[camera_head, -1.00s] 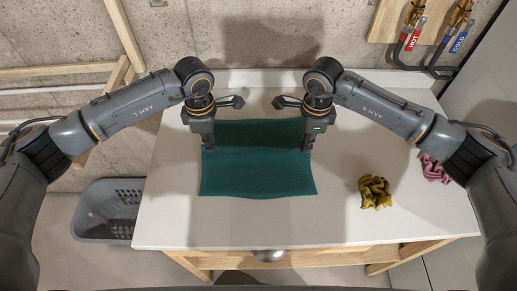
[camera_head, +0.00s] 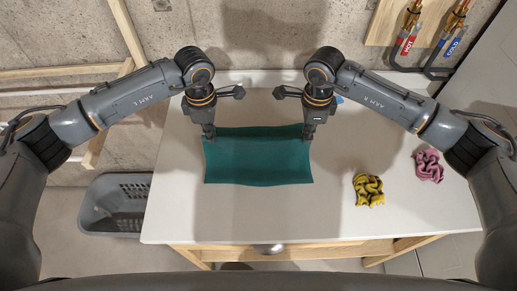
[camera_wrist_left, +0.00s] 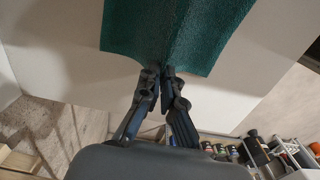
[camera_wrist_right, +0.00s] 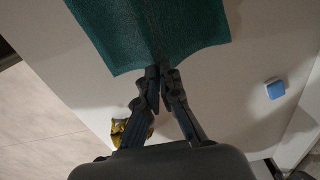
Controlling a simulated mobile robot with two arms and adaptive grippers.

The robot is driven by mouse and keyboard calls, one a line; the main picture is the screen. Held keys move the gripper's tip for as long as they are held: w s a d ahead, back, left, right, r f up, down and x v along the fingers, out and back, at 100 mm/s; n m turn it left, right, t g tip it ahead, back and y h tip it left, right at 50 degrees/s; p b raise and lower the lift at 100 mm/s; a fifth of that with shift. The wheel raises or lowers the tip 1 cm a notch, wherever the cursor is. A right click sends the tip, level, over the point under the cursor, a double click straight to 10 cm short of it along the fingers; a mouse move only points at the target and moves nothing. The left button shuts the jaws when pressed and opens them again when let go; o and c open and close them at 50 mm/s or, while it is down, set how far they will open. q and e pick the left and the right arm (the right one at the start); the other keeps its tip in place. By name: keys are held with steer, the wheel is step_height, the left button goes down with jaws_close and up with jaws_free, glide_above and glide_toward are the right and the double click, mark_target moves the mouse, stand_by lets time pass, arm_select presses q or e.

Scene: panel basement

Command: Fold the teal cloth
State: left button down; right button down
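The teal cloth (camera_head: 258,160) lies on the white table top (camera_head: 240,215) as a wide rectangle, in the middle. My left gripper (camera_head: 210,137) is at its back left corner and my right gripper (camera_head: 307,137) at its back right corner. In the left wrist view, the fingers (camera_wrist_left: 157,80) are close together at the cloth's edge, with a crease running from them. The right wrist view shows the same, with the right fingers (camera_wrist_right: 160,76) closed at the edge. Both look shut on the cloth, though the pinched bit itself is hidden between the fingertips.
A crumpled yellow cloth (camera_head: 368,190) and a pink one (camera_head: 429,166) lie on the right. A small blue block (camera_wrist_right: 275,88) is near the right gripper. A grey basket (camera_head: 113,205) stands on the floor at left. The table front is clear.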

step_height(320, 180, up, 12)
steer(key=p, duration=1)
steer(key=shift+s+a+p, duration=0.15)
steer(key=shift+s+p, duration=0.05)
steer(key=shift+p, duration=0.15)
steer(key=shift+w+f+b, duration=0.2)
steer(key=shift+f+b, duration=0.05)
steer(key=shift+b, duration=0.1)
